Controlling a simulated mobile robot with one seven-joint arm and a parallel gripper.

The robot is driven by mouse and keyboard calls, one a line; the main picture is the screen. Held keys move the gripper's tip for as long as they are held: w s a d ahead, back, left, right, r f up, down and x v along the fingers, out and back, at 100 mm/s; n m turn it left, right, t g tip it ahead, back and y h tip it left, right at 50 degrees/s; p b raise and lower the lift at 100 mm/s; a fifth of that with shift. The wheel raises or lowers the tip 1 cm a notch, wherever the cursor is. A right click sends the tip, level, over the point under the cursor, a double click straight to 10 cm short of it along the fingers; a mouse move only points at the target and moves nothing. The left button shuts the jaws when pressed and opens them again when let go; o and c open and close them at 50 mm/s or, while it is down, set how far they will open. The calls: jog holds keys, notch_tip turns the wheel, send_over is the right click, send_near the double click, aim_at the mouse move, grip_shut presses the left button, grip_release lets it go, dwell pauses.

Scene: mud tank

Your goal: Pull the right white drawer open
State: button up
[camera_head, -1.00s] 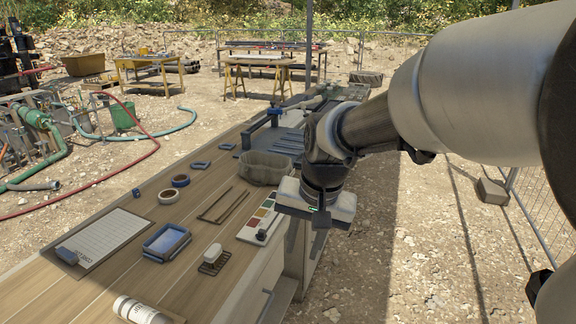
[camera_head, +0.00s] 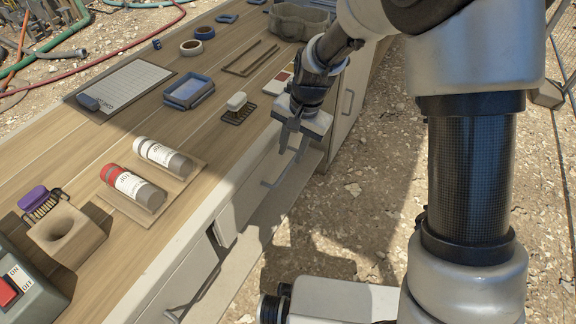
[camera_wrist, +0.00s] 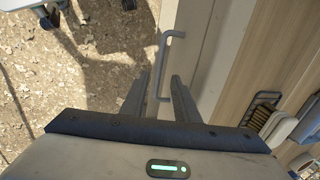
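The right white drawer (camera_head: 247,198) is in the side of the workbench, below the top's edge in the head view. Its grey bar handle (camera_head: 277,176) stands out from the front. My gripper (camera_head: 291,147) is open and empty, fingers pointing down toward this handle. In the wrist view, the handle (camera_wrist: 164,68) lies between and beyond the two spread fingertips (camera_wrist: 159,78). I cannot tell whether either finger touches it. The drawer looks closed or nearly so. Another white drawer (camera_head: 180,283) with its own handle is to the left.
The wooden benchtop (camera_head: 150,120) holds red and white cylinders (camera_head: 133,188), a brush (camera_head: 237,106), a blue tray (camera_head: 188,91) and a wooden block (camera_head: 65,236). A cabinet handle (camera_head: 347,102) is farther right. Gravel ground (camera_head: 365,190) in front of the bench is open.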

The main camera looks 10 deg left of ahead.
aim_at(286, 169)
jog(key=f, duration=0.2)
jog(key=f+b, duration=0.1)
jog(key=f, duration=0.1)
jog(key=a+f, duration=0.1)
jog(key=f, duration=0.1)
jog(key=shift+w+f, duration=0.1)
jog(key=shift+w, duration=0.1)
jog(key=shift+c, duration=0.3)
grip_shut()
